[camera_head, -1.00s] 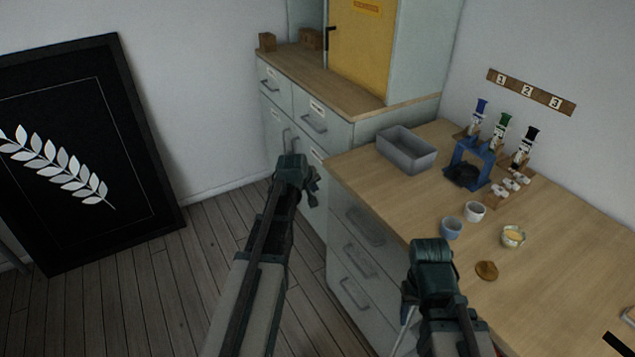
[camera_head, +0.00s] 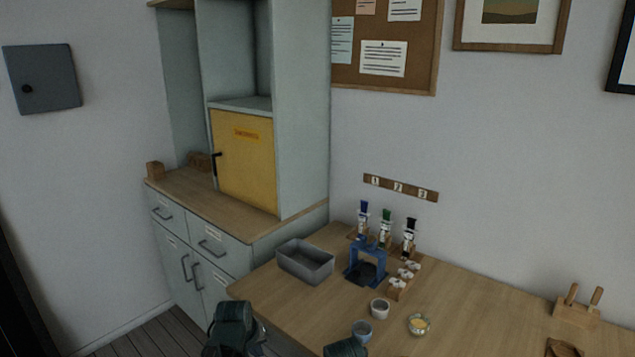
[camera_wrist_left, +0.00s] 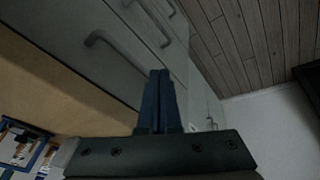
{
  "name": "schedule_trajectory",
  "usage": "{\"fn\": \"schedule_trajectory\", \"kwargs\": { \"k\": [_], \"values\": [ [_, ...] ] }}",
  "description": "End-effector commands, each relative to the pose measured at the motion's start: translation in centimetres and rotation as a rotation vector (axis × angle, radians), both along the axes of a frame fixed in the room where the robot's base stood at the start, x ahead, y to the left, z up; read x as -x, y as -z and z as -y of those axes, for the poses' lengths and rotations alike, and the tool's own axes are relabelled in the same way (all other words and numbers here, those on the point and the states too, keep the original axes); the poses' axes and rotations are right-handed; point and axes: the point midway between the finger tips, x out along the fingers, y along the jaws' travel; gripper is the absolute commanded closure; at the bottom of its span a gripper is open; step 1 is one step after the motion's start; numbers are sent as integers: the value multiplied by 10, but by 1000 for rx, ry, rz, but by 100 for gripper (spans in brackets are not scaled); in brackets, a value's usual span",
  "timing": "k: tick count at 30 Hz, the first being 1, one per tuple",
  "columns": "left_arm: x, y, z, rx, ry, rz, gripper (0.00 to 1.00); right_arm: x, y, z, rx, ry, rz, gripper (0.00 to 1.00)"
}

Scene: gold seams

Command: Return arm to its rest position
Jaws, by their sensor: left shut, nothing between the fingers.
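My left arm's dark wrist and gripper (camera_head: 258,338) show at the bottom of the head view, in front of the drawer cabinet and left of the wooden worktop (camera_head: 300,310). In the left wrist view, the two fingers of the left gripper (camera_wrist_left: 159,76) are together with nothing between them. They are in front of the pale drawer fronts (camera_wrist_left: 110,50), apart from the worktop edge. Only a dark top part of my right arm shows at the bottom edge of the head view, and its fingers are cut off.
On the worktop are a grey bin (camera_head: 306,262), a blue stand (camera_head: 367,262), a blue cup (camera_head: 362,330), a white cup (camera_head: 380,308) and a bowl with yellow contents (camera_head: 419,325). A wooden block with handles (camera_head: 577,308) stands at right. A yellow-doored cabinet (camera_head: 245,165) is behind.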

Motion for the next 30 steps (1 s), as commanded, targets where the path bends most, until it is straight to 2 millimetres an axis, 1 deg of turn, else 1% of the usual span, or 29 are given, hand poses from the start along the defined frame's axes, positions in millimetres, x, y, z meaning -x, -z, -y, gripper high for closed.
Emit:
{"fn": "schedule_trajectory", "kwargs": {
  "k": [1,3,6,9,14,15,16,23,27,30],
  "values": [
    [29,4,29,-37,101,-55,100,0,0,0,0,0,0,44],
    [59,9,54,-86,220,-126,100,0,0,0,0,0,0,44],
    [96,13,80,-144,359,-209,100,0,0,0,0,0,0,44],
    [129,14,97,-197,476,-279,100,0,0,0,0,0,0,44],
    [177,13,115,-274,642,-380,100,0,0,0,0,0,0,44],
    [184,7,117,-288,668,-397,100,0,-6,0,0,0,0,44],
    [179,-5,115,-284,659,-393,100,0,-19,0,0,0,0,44],
    [177,-52,115,-280,651,-390,100,0,-65,0,0,0,0,44],
    [177,-82,115,-280,650,-389,100,0,-95,0,0,1,0,44],
    [177,-99,115,-279,650,-389,100,0,-113,0,0,1,0,44]
  ]
}}
